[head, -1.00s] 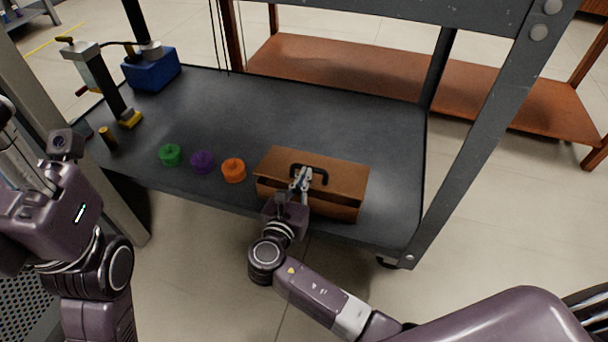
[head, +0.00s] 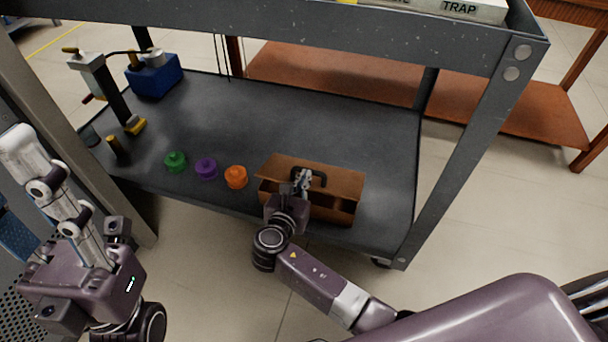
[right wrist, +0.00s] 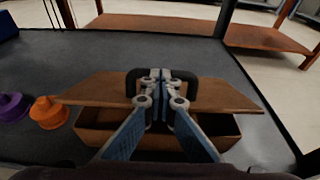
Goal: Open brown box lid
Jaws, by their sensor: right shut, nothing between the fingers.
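The brown box (head: 334,212) stands near the front edge of the grey cart shelf. Its brown lid (head: 340,183) is tilted up at the front, and a dark gap shows beneath it. In the right wrist view the lid (right wrist: 225,95) is raised above the box's front wall (right wrist: 100,140). My right gripper (head: 303,174) is shut with nothing held. Its fingertips (right wrist: 160,76) are at the lid's black handle (right wrist: 135,82), within its loop as seen from the wrist. My left gripper (head: 22,142) is at the far left, away from the box; its finger opening is unclear.
Green (head: 175,162), purple (head: 206,169) and orange (head: 236,177) knobbed pieces stand left of the box. A blue-based device (head: 155,77) is at the back left. The cart's grey post (head: 462,155) rises at the right. The shelf behind the box is clear.

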